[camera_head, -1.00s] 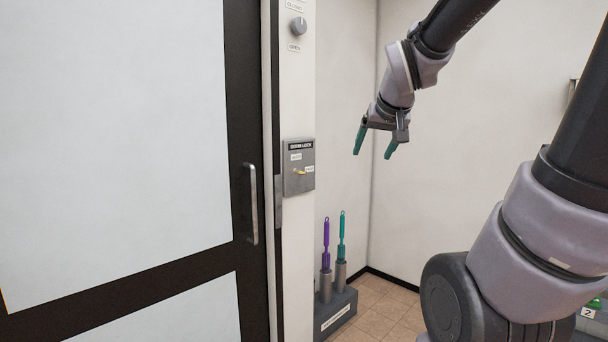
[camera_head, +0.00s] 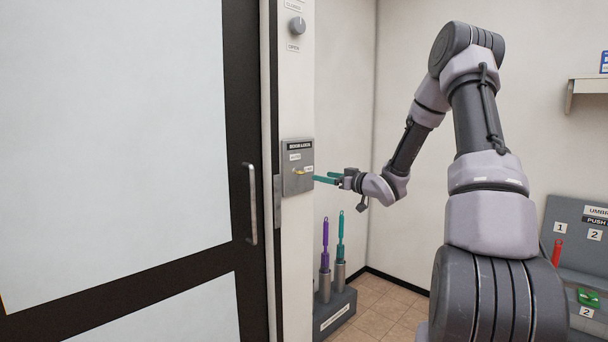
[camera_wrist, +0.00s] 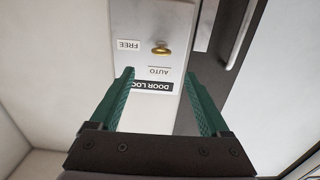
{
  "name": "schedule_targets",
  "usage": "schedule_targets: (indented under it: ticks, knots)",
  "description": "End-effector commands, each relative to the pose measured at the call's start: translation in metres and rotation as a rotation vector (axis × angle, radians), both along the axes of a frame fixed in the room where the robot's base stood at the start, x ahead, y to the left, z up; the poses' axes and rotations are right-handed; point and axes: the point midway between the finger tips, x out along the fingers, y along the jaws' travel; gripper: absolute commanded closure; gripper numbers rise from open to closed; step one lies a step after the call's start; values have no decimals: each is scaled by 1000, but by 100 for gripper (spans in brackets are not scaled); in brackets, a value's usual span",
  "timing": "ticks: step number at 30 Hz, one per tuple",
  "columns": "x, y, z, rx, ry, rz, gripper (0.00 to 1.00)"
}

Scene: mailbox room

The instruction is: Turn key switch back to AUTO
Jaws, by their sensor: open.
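The grey DOOR LOCK plate (camera_head: 291,182) is on the white wall post right of the door. It bears a brass key (camera_head: 299,171) in its switch. The wrist view shows the key (camera_wrist: 161,48) upside down, with its bow lying sideways toward the FREE label (camera_wrist: 129,44) rather than toward the AUTO label (camera_wrist: 160,72). My gripper (camera_head: 318,178) is open, its teal fingers pointing at the plate from the right. In the wrist view the empty fingers (camera_wrist: 160,76) spread either side of the plate. The key appears beyond the tips, apart from them.
The dark-framed door with its handle (camera_head: 252,204) is to the left. A round knob (camera_head: 298,26) sits above the plate. A purple umbrella (camera_head: 325,247) and a teal umbrella (camera_head: 340,240) stand in a grey stand (camera_head: 345,311) below my gripper.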

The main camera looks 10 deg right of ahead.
Motion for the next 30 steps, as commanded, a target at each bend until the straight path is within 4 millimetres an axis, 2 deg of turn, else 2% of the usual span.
schedule_targets:
  ticks: [5, 15, 21, 30]
  knots:
    - [9, 8, -1, 11, -12, 15, 20]
    - [60, 44, -1, 9, -12, 14, 20]
    - [82, 58, -1, 10, -10, 11, 20]
    - [89, 62, -1, 10, -10, 10, 20]
